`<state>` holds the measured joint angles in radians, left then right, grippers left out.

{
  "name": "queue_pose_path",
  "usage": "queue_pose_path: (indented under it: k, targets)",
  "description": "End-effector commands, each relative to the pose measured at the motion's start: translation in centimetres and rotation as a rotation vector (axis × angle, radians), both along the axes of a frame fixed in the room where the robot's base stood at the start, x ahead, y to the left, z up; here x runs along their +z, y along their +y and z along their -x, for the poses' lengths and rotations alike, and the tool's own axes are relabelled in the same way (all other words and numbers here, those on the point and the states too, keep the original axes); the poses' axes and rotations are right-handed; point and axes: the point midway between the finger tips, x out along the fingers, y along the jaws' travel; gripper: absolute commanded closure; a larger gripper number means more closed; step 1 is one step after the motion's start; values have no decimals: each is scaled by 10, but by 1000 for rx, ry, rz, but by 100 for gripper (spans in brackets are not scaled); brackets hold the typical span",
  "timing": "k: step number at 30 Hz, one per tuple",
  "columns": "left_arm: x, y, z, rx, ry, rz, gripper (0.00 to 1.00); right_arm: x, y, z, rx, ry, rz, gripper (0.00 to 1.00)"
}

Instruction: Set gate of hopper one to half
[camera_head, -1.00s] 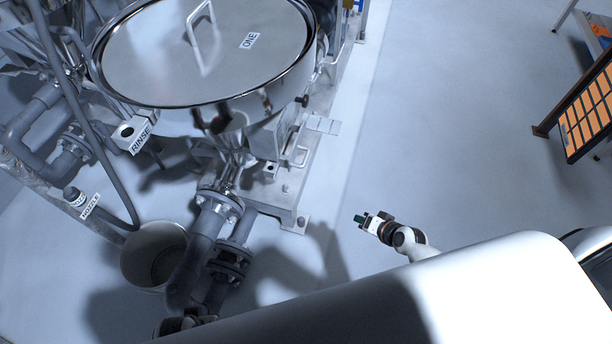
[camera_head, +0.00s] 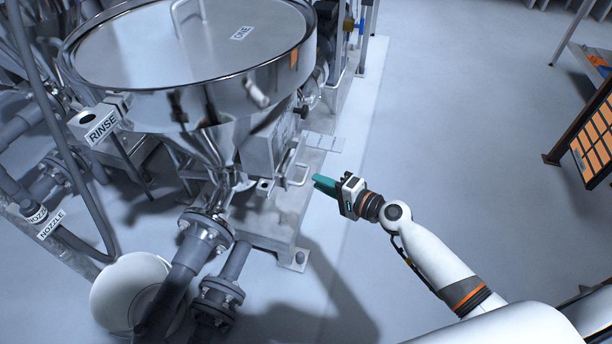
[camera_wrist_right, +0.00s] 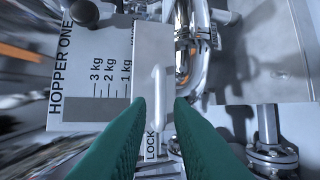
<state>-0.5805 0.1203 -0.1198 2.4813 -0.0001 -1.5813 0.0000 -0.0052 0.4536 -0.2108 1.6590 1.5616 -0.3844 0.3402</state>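Hopper one (camera_head: 190,50) is a large shiny steel vessel with a round lid labelled ONE. In the right wrist view, a plate marked HOPPER ONE (camera_wrist_right: 85,70) carries 3 kg, 2 kg and 1 kg marks and a LOCK label. A pale bar handle (camera_wrist_right: 160,82) stands beside the marks; a looped handle (camera_head: 299,168) shows below the hopper in the head view. My right gripper (camera_head: 318,184), with green fingers, is just right of that handle. In the wrist view its fingers (camera_wrist_right: 160,102) are apart, the handle ahead between them, with no grip visible. My left gripper is not in view.
A RINSE box (camera_head: 98,124), a NOZZLE label (camera_head: 50,226), grey pipes (camera_head: 190,260) and a white bucket (camera_head: 118,290) crowd the left. An orange-panelled rack (camera_head: 597,140) stands far right. Floor between rack and hopper is clear.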

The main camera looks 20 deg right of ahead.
Motion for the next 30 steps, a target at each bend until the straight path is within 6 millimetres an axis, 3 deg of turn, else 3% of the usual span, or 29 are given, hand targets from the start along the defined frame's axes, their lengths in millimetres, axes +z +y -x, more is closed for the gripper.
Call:
queue_pose_path:
  k: [3, 10, 21, 25, 30]
  targets:
    - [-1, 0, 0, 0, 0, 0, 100, -4, 13, -20, -1, -1, -3, 81]
    - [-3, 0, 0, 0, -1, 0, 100, -10, 27, -43, -2, -1, -1, 81]
    - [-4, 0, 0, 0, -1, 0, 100, -11, 31, -47, -1, 1, 1, 81]
    - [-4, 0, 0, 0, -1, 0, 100, -11, 31, -47, -1, 1, 1, 100]
    - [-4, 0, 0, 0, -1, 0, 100, -11, 30, -47, -1, 1, 1, 100]
